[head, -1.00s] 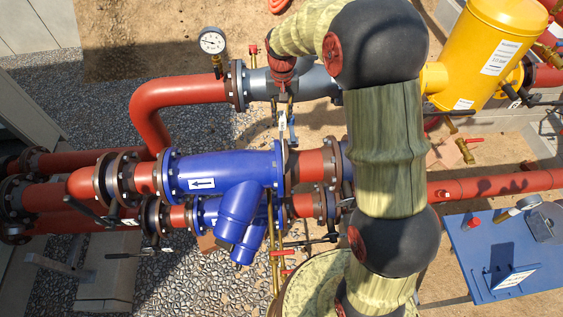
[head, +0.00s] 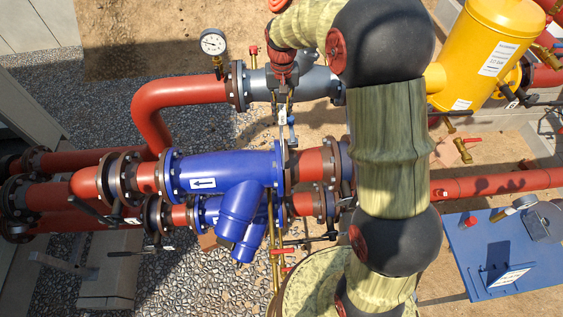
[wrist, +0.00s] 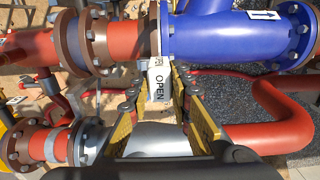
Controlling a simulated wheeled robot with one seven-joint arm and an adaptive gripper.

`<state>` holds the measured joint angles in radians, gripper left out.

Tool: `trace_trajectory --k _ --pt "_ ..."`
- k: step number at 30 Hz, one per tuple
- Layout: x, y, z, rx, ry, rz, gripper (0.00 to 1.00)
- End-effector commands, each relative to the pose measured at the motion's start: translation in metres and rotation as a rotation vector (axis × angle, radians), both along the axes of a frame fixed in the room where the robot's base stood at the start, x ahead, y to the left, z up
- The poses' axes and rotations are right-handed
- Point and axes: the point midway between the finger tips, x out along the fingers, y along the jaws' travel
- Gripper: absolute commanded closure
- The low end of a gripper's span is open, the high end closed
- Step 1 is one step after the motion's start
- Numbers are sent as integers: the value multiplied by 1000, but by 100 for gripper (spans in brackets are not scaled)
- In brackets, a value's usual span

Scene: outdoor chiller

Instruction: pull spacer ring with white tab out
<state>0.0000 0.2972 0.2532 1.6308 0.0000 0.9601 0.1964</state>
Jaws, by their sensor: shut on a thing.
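The white tab (wrist: 158,80) carries the word OPEN and stands out from the flange joint at the end of the blue pipe body. It also shows small in the head view (head: 283,117). The spacer ring itself is a thin edge between the blue flange and the red pipe's side; I cannot clearly tell it from the flanges. My gripper (wrist: 159,90) has yellow-edged fingers on either side of the tab and is shut on it.
The blue strainer (head: 220,170) lies left of the joint, with red pipe (head: 308,165) on its right. A grey pipe (head: 265,87) with a pressure gauge (head: 213,42) runs close behind my gripper. A yellow vessel (head: 490,50) and blue panel (head: 470,245) stand right.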

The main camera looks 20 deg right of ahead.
Motion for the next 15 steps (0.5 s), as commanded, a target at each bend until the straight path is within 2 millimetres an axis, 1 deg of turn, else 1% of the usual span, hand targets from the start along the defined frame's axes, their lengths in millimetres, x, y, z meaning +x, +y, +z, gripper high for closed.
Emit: trace_trajectory --k 1,15 --pt "1 0 4 0 -2 0 100" --pt "0 0 25 0 -1 0 100"
